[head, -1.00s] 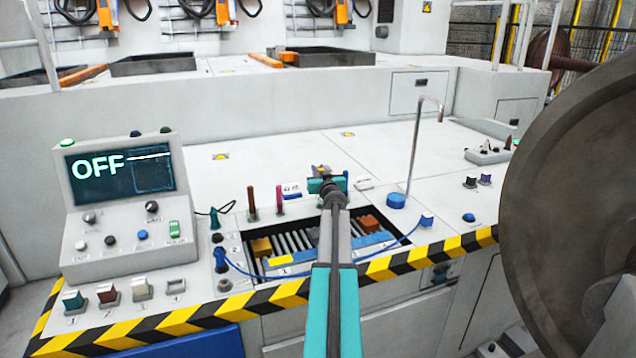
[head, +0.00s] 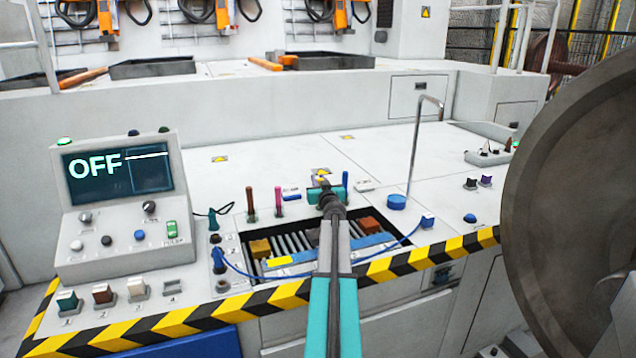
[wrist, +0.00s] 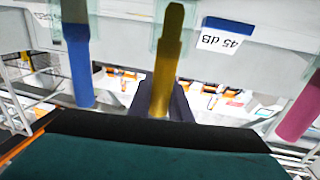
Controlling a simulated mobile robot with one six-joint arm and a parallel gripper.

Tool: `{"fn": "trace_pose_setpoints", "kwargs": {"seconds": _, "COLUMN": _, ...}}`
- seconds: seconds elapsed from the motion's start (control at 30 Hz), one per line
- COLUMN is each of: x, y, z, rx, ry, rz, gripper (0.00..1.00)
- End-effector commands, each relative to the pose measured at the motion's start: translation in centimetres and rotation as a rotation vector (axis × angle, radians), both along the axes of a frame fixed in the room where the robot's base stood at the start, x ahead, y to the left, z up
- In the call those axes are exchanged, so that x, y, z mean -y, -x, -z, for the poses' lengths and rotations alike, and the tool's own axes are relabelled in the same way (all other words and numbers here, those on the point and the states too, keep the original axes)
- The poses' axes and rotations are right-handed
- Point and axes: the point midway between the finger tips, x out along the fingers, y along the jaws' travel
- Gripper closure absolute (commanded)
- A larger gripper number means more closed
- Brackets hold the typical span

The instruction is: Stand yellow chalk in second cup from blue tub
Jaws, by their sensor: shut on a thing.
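My gripper (head: 326,186) is over the console behind the dark slotted tray, seen from behind in the head view. In the wrist view its dark jaws (wrist: 160,106) are shut on the yellow chalk (wrist: 166,62). The chalk's far end overlaps a clear cup (wrist: 186,20); I cannot tell whether it is inside or in front of it. A blue stick (wrist: 77,62) and a pink stick (wrist: 300,108) are on either side, apart from the jaws. The pink stick (head: 279,203) and a brown stick (head: 250,203) stand upright left of my gripper. The blue tub (head: 396,202) is to the right.
A thin bent metal rod (head: 414,150) rises beside the tub. A blue cable (head: 300,273) loops across the slotted tray (head: 290,243). The OFF display (head: 125,172) is at left, a large dark wheel (head: 575,190) at right. The deck behind is mostly clear.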

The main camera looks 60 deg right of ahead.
Motion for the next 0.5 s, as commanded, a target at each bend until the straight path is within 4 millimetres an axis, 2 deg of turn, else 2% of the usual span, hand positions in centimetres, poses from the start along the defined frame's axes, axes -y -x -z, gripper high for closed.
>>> {"fn": "trace_pose_setpoints", "kwargs": {"seconds": 0.2, "x": -0.03, "y": -0.04, "z": 0.34, "rx": 0.001, "ry": -0.001, "rz": -0.001, "gripper": 1.0}}
{"fn": "trace_pose_setpoints", "kwargs": {"seconds": 0.23, "x": -0.04, "y": -0.05, "z": 0.29, "rx": 0.001, "ry": -0.001, "rz": -0.001, "gripper": 0.77}}
{"fn": "trace_pose_setpoints", "kwargs": {"seconds": 0.3, "x": -0.04, "y": -0.06, "z": 0.28, "rx": 0.001, "ry": -0.001, "rz": -0.001, "gripper": 0.66}}
{"fn": "trace_pose_setpoints", "kwargs": {"seconds": 0.5, "x": -0.06, "y": -0.08, "z": 0.28, "rx": 0.001, "ry": -0.001, "rz": -0.001, "gripper": 0.64}}
